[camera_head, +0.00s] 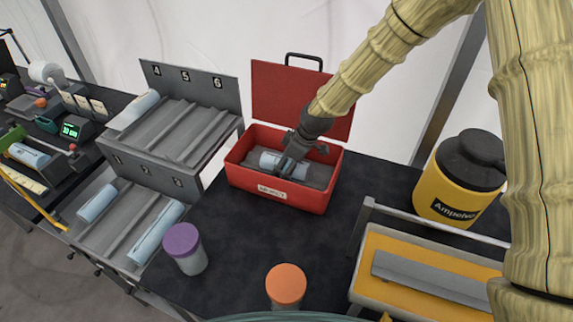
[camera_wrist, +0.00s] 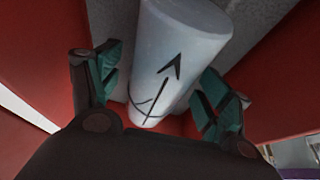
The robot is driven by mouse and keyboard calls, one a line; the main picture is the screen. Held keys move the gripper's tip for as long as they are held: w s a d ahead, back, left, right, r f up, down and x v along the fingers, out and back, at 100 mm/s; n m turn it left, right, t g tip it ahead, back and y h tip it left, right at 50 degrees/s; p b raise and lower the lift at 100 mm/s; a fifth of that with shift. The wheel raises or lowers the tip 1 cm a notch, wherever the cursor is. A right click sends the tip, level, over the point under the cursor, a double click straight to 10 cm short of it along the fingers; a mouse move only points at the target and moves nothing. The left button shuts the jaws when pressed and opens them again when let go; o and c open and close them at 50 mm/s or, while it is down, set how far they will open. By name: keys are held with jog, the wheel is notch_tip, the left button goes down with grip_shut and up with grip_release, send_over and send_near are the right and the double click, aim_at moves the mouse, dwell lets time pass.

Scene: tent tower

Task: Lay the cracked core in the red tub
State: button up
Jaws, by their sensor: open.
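The red tub (camera_head: 275,197) stands on the dark table with its lid raised at the back. A pale cylindrical core (camera_head: 270,160) lies inside it on the grey lining. In the wrist view the core (camera_wrist: 178,45) shows a dark arrow and a curved dark line near its near end, which may be the crack. My gripper (camera_head: 303,152) is inside the tub at the core. In the wrist view its fingers (camera_wrist: 160,75) are open, one on each side of the core. Whether they touch it I cannot tell.
A grey rack (camera_head: 185,130) with numbered slots holds several pale cores to the left. A purple-capped jar (camera_head: 184,250) and an orange-capped jar (camera_head: 286,288) stand in front. A yellow drum (camera_head: 455,190) and a yellow tray (camera_head: 385,262) are at right.

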jog(key=shift+d+r, duration=0.15)
jog(key=shift+r, duration=0.3)
jog(key=v, duration=1.1)
jog(key=shift+d, duration=0.15)
